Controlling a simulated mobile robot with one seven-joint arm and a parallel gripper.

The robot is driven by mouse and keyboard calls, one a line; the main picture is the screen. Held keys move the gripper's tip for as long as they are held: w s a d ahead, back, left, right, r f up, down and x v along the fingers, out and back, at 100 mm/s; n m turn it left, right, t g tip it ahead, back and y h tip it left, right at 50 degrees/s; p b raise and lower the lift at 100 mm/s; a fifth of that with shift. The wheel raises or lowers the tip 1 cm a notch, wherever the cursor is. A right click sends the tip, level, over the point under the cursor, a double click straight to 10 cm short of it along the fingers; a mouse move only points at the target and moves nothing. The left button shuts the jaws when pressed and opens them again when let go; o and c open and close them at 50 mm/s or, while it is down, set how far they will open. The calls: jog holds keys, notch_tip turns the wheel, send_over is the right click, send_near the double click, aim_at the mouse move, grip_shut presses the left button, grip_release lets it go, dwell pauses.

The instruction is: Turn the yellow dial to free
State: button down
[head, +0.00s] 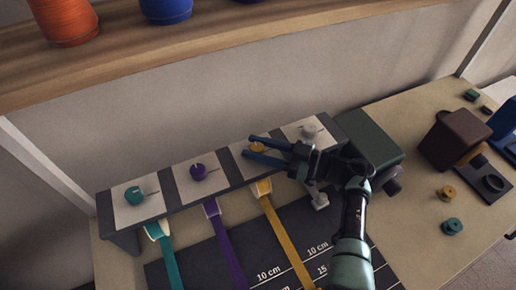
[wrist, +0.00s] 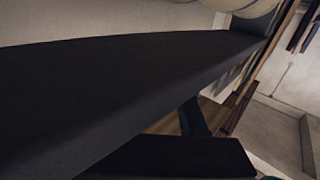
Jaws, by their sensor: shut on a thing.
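The yellow dial (head: 257,147) sits on a white plate on the sloped dark panel (head: 225,168), third from the left in the head view. My gripper (head: 249,146) reaches in from the right, with one dark blue finger above the dial and one below. It is shut on the dial. The fingers and hand cover much of the plate, so the dial's pointer and any marks cannot be read. A yellow ribbon (head: 284,232) comes out below this dial. The wrist view shows mostly a large dark surface and no dial.
Teal (head: 134,195) and purple (head: 198,171) dials stand to the left, a grey one (head: 308,130) close on the right. A wooden shelf (head: 180,55) with thread spools hangs above. A green box (head: 372,141) and a brown block (head: 455,138) stand right.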

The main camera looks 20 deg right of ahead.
jog(key=shift+r, duration=0.15)
jog(key=shift+c, duration=2.2)
grip_release()
jog(key=b+v, duration=0.3)
jog(key=v, duration=1)
jog(key=shift+a, duration=0.1)
